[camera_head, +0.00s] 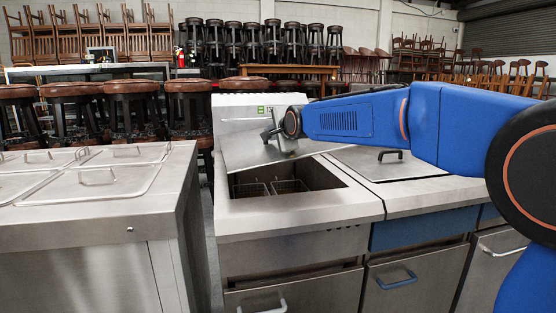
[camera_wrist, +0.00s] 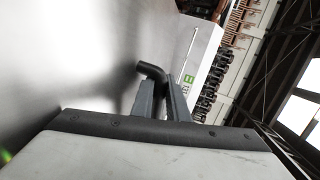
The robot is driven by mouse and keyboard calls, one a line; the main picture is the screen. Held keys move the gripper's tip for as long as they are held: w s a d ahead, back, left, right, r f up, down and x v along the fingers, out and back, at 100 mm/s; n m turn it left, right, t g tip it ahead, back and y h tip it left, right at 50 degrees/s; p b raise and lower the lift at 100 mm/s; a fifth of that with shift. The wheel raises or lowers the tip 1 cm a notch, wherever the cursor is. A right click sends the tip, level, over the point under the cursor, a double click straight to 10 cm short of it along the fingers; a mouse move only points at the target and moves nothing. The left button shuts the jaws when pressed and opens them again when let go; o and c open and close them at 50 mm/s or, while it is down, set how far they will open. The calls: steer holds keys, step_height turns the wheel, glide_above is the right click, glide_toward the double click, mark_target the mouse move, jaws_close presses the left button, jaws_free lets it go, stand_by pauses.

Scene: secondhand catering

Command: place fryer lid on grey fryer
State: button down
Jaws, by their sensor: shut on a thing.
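The fryer lid (camera_head: 240,148) is a flat steel plate, held tilted above the back of the grey fryer (camera_head: 300,224). Its near edge hangs over the open well, where wire baskets (camera_head: 270,188) show. My gripper (camera_head: 270,134) is shut on the lid's dark handle. In the wrist view, both fingers of my gripper (camera_wrist: 162,100) close around the bent black handle (camera_wrist: 152,70), and the lid (camera_wrist: 75,55) fills the left side. The head view does not show whether the lid touches the fryer's back.
A second fryer section to the right has a lid with a black handle (camera_head: 390,155) in place. A steel counter (camera_head: 90,245) with several lidded pans stands left, across a narrow gap. Stools (camera_head: 130,110) crowd behind. Fryer doors with handles (camera_head: 398,281) are below.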

mark_target(285, 160)
step_height(285, 160, down, 10)
steer(key=shift+r, duration=0.25)
stand_by(0.6)
steer(key=c, duration=1.7)
jaws_free()
steer(key=shift+f, duration=0.15)
steer(key=shift+o, duration=0.2)
steer(key=shift+s, duration=0.1)
steer(key=v, duration=1.2)
